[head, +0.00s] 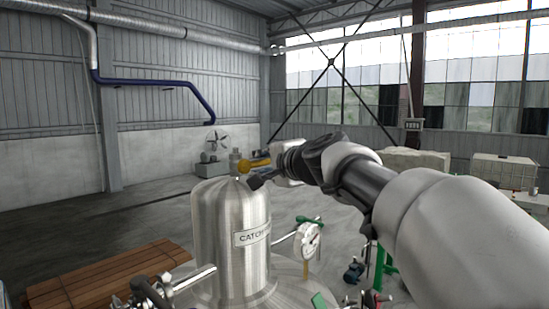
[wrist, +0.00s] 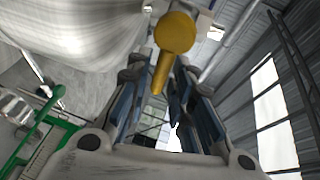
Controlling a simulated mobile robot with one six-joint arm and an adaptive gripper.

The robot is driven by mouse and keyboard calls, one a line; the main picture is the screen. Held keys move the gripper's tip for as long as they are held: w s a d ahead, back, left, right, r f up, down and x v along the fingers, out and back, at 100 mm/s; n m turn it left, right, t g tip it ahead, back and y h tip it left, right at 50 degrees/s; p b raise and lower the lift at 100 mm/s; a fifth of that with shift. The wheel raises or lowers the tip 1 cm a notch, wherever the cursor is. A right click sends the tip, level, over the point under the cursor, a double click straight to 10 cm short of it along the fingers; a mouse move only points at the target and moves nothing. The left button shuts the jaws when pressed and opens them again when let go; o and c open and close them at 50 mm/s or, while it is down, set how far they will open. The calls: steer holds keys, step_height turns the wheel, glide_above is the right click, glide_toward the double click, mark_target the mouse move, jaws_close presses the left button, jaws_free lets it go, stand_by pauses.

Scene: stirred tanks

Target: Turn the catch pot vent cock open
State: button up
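The catch pot (head: 228,235) is a brushed steel domed vessel with a partly covered label, left of centre in the head view. Its curved steel side fills the upper left of the wrist view (wrist: 75,25). A yellow cock handle (head: 255,163) shows just above the pot's top right. In the wrist view the yellow handle (wrist: 175,35) has a round end and a narrower bar pointing down between the fingers. My gripper (wrist: 158,80) is open, with gaps visible beside the bar. In the head view my gripper (head: 258,181) is small beside the pot top, and its contact is unclear.
A dial gauge (head: 309,241) and a green-handled valve (head: 308,220) stand right of the pot. Pipe fittings (head: 165,288) are at its lower left. Wooden planks (head: 105,278) lie on the floor at left. A green frame (wrist: 40,145) shows lower left in the wrist view.

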steer(key=shift+x, duration=0.9)
jaws_close()
